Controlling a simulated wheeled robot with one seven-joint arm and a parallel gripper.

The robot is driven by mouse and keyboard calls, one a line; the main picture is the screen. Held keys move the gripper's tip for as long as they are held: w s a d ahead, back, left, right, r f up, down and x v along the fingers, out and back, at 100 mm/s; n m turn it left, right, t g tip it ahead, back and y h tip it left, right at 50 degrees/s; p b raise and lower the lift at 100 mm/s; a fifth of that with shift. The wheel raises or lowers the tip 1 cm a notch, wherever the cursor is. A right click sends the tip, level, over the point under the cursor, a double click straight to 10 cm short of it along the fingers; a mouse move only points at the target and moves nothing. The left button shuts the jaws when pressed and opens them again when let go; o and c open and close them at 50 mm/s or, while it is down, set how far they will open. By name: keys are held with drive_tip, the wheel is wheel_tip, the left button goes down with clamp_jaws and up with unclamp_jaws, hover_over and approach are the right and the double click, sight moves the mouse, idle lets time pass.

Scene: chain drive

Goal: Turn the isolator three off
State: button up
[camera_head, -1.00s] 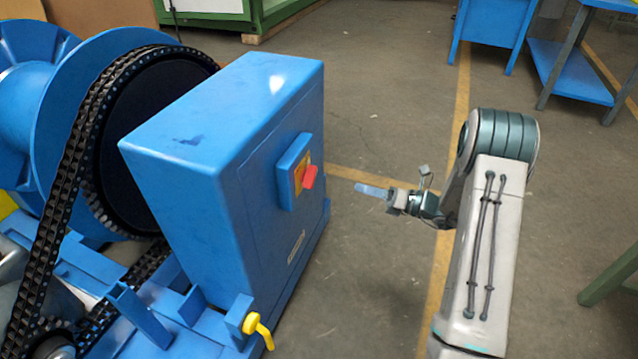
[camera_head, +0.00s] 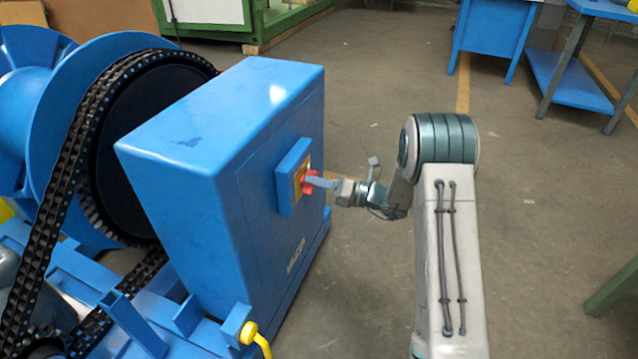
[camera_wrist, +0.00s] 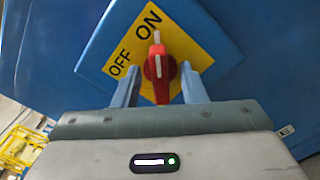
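The isolator is a red rotary knob (camera_wrist: 158,70) on a yellow plate (camera_wrist: 186,42) marked ON and OFF. Its white line runs up toward the ON side in the wrist view; the OFF label lies to its left. In the head view the red knob (camera_head: 308,184) sits on the blue switch box (camera_head: 287,177) on the housing's right face. My gripper (camera_wrist: 160,78) is open, with one finger on each side of the knob and small gaps showing. In the head view my gripper (camera_head: 322,182) reaches the knob from the right and partly covers it.
The big blue housing (camera_head: 225,130) fills the left centre, beside a chain (camera_head: 75,150) and sprocket. A yellow handle (camera_head: 257,338) sticks out low at the front. Open floor lies right of the housing; blue tables (camera_head: 565,75) stand farther back.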

clamp_jaws()
drive_tip(key=shift+s+a+f+n+b, duration=0.15)
drive_tip(key=shift+n+b, duration=1.4)
drive_tip(key=shift+n, duration=1.45)
drive_tip(key=shift+s+d+r+n+b, duration=0.15)
drive_tip(key=shift+n+b, duration=1.45)
drive_tip(key=shift+n, duration=1.4)
drive_tip(key=shift+s+a+f+n+b, duration=0.15)
drive_tip(key=shift+n+b, duration=1.4)
drive_tip(key=shift+n, duration=1.45)
